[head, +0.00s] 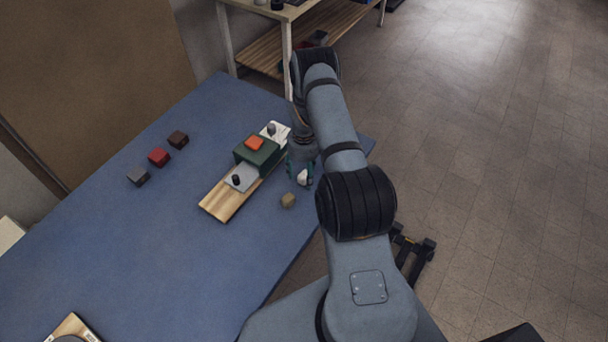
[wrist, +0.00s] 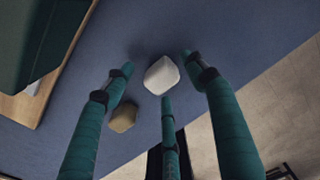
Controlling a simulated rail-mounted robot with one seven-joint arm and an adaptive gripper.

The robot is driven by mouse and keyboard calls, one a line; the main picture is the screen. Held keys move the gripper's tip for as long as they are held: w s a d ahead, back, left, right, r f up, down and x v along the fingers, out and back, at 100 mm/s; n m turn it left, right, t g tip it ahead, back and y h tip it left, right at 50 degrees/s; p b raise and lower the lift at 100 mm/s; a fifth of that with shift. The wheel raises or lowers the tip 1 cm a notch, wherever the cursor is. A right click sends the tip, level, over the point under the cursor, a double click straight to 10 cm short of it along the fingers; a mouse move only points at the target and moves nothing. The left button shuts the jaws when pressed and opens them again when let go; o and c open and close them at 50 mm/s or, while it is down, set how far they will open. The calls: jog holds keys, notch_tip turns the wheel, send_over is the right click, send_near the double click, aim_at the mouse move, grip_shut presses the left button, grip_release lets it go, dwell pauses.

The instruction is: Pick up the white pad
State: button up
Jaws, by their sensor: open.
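The white pad (wrist: 161,75) is a small, white, block-like piece on the blue table. In the head view the white pad (head: 302,177) shows near the table's right edge, partly hidden by my gripper. My gripper (head: 301,172) is low over it, pointing down. In the wrist view my gripper (wrist: 157,72) has its teal fingers spread open around the white pad, two at the sides and one below in the picture. Whether any finger touches the pad cannot be told.
A tan pad (head: 288,200) lies close by, near the fingers. A wooden board (head: 222,204) beside them carries a green block (head: 256,152) with an orange top, a grey plate (head: 242,178) and a white plate (head: 281,130). Grey, red and brown pads (head: 158,157) lie farther left.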

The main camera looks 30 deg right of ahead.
jog(key=shift+f, duration=0.45)
jog(key=shift+c, duration=0.5)
jog(key=shift+d, duration=0.1)
jog(key=c, duration=1.1)
jog(key=shift+r, duration=0.1)
jog(key=shift+w+r+b, duration=0.15)
jog(key=shift+r+b, duration=0.35)
jog(key=shift+r, duration=0.25)
jog(key=r, duration=0.1)
jog(key=b, duration=0.1)
jog(key=s+r, duration=0.1)
jog(key=shift+d+r, duration=0.25)
jog(key=shift+r, duration=0.1)
jog(key=s+d+r+b, duration=0.1)
jog(key=s+r, duration=0.1)
jog(key=s, duration=0.1)
jog(key=s+d+r+b, duration=0.1)
jog(key=s+r, duration=0.1)
jog(key=s, duration=0.1)
jog(key=s+d+r+b, duration=0.1)
jog(key=s+r+b, duration=0.1)
jog(key=s, duration=0.2)
jog(key=shift+d+r, duration=0.35)
jog(key=shift+d, duration=0.05)
